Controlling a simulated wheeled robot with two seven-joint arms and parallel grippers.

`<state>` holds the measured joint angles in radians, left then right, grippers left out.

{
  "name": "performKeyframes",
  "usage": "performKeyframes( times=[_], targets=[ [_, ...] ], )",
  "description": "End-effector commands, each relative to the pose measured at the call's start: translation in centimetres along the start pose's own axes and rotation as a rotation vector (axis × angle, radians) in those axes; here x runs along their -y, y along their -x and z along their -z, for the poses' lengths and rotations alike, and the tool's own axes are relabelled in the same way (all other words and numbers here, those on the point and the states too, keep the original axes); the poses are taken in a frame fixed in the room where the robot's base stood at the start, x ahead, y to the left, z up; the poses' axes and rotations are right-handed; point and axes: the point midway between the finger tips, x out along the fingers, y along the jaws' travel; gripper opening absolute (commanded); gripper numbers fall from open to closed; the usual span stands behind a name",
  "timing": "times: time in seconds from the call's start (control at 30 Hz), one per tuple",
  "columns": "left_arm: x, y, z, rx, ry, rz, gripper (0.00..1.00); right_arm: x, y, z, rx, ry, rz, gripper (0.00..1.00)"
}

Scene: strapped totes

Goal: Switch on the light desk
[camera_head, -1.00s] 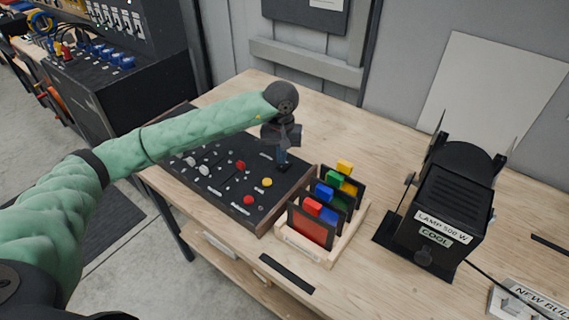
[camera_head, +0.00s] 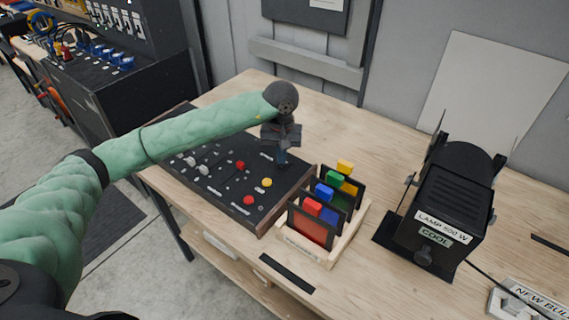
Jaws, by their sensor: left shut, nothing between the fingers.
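The light desk (camera_head: 222,199) is a black sloped panel with wooden ends on the wooden bench. It carries pale fader knobs (camera_head: 203,171) at its left and red and yellow buttons (camera_head: 267,182) nearer its front. My left gripper (camera_head: 282,160) is shut and empty, pointing down at the desk's back right corner. I cannot tell whether its tips touch the desk, and the control beneath them is hidden. The green sleeve of my left arm covers part of the desk's back edge. My right gripper is not in view.
A wooden rack (camera_head: 325,258) of coloured filter frames stands just right of the desk. A black lamp (camera_head: 440,205) labelled "LAMP 500 W" and "COOL" stands further right. Bare bench lies behind the desk and rack.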

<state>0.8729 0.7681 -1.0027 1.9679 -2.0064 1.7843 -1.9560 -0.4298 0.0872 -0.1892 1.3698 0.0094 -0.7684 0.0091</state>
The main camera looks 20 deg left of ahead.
Motion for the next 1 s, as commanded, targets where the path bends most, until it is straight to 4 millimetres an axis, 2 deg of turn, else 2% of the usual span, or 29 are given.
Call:
performKeyframes(
  times=[1.0],
  targets=[
    [0.0,-0.91,0.0,0.0,0.0,0.0,0.0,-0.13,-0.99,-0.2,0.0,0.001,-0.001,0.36]
  ],
)
